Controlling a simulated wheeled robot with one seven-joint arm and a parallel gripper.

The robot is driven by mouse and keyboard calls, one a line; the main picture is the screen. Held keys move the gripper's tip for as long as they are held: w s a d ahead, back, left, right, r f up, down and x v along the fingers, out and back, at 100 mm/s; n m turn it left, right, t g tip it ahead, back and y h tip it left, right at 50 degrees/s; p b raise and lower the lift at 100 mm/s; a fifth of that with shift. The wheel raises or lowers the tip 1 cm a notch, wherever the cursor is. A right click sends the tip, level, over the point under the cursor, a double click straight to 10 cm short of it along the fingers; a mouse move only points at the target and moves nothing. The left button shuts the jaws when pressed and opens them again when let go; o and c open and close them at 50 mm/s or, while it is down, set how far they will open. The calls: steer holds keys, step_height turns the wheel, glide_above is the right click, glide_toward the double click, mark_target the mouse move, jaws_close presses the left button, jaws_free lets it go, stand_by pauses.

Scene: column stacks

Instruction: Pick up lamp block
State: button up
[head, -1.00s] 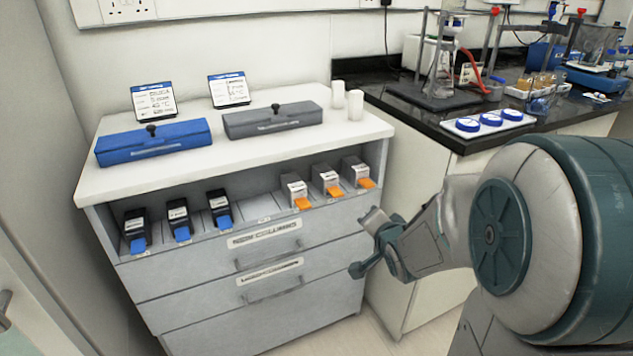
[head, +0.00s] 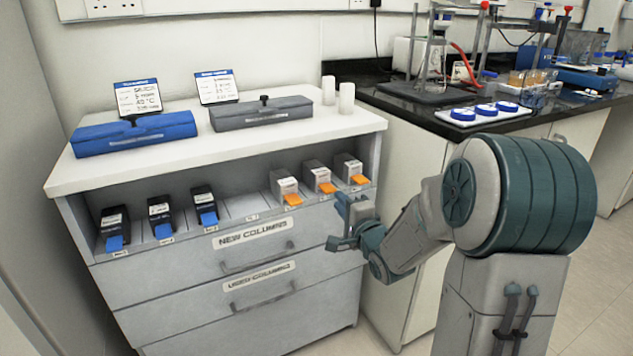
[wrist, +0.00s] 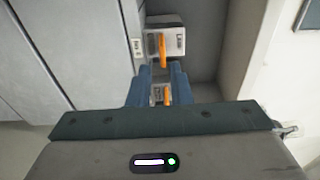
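No block is legibly marked as the lamp block, so I cannot tell which one it is. In the head view, white-grey blocks with orange tabs (head: 319,178) stand at the right of the open shelf. Dark blocks with blue tabs (head: 160,217) stand at the left. My gripper (head: 341,224) is open, in front of the shelf's right end, below the orange-tabbed blocks. In the wrist view, its blue fingers (wrist: 157,88) are apart, with one orange-tabbed block (wrist: 160,98) showing in line between them. Another orange-tabbed block (wrist: 178,42) is beyond. My gripper appears empty.
A blue case (head: 135,134), a grey case (head: 262,113) and two white cylinders (head: 346,98) stand on the cabinet top. Drawers labelled new and used columns (head: 252,232) lie below the shelf. A black bench (head: 470,115) with glassware is at the right.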

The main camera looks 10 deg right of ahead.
mark_target(332, 192)
steer(key=shift+r+b+x, duration=0.2)
steer(key=shift+b+x, duration=0.95)
steer(key=shift+x, duration=1.9)
steer(key=shift+a, duration=0.1)
jaws_close()
